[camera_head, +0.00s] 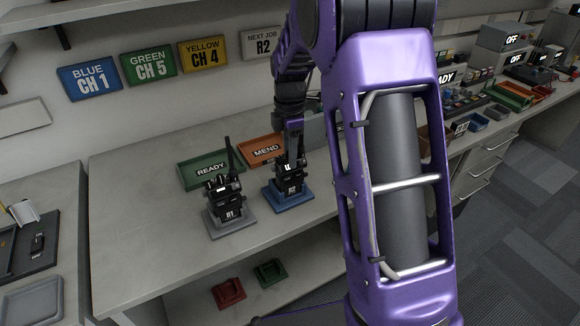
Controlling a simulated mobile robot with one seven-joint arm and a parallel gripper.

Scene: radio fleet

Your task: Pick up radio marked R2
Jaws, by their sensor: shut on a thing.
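The radio marked R2 (290,185) is black and stands upright on a blue base (288,196) on the grey bench. My gripper (292,158) comes down from above and is shut on the upper part of this radio. The fingertips are small and dark against the radio, so the exact contact is hard to see. The radio marked R1 (227,203) stands upright with its antenna on a grey base (232,220), to the left of R2 and apart from my gripper.
A green READY tray (186,180) and an orange MEND tray (251,155) lie behind the radios. Wall signs include NEXT JOB R2 (263,43). A red tray (228,292) and a green tray (270,273) sit on a lower shelf. The bench's left part is clear. My purple arm hides the middle right.

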